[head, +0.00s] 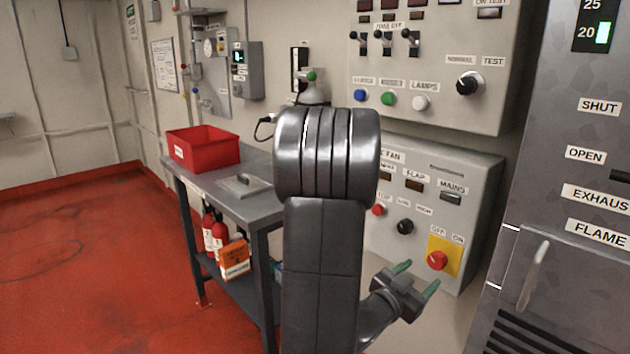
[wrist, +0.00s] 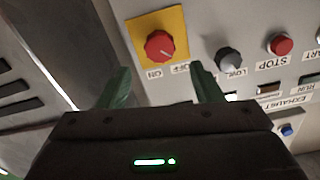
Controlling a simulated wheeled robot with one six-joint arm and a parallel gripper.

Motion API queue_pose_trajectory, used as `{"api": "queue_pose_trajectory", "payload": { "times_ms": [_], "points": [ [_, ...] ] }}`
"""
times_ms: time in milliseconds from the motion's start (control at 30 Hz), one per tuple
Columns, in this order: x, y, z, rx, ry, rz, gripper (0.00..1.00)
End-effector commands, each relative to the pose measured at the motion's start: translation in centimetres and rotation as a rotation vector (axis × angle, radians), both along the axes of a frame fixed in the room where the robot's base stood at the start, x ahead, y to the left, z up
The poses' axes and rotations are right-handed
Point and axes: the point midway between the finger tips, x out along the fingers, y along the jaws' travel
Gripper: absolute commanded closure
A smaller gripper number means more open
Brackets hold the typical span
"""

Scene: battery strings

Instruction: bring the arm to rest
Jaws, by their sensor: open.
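My gripper (head: 418,282) is in front of the lower wall panel in the head view, below and left of a red rotary switch (head: 437,260) on a yellow plate. Its two green fingers stand apart with nothing between them. In the wrist view my gripper (wrist: 160,85) is also open and empty, pointing at the panel. The red switch (wrist: 160,46) shows just beyond the gap between the fingertips, and I see no contact with it. My arm rises in the middle of the head view and hides part of the lower panel and the bench.
A grey bench (head: 250,207) with a red bin (head: 203,148) stands at left, red extinguishers (head: 219,240) on its lower shelf. An upper panel (head: 430,120) with switches is above. A grey cabinet (head: 560,180) with a handle (head: 534,275) is at right. Red floor (head: 90,260) is clear at left.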

Motion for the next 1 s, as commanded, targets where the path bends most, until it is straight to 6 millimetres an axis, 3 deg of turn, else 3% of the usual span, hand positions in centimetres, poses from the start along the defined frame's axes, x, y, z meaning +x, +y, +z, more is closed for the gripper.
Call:
{"api": "queue_pose_trajectory", "payload": {
  "times_ms": [233, 500, 1000],
  "points": [
    [3.2, -3.9, 0.0, 0.0, -0.002, -0.004, 0.41],
    [5.5, -6.5, 0.0, 0.0, 0.0, -0.001, 0.41],
    [5.6, -6.6, 0.0, 0.01, -0.011, 0.0, 0.41]
  ]
}}
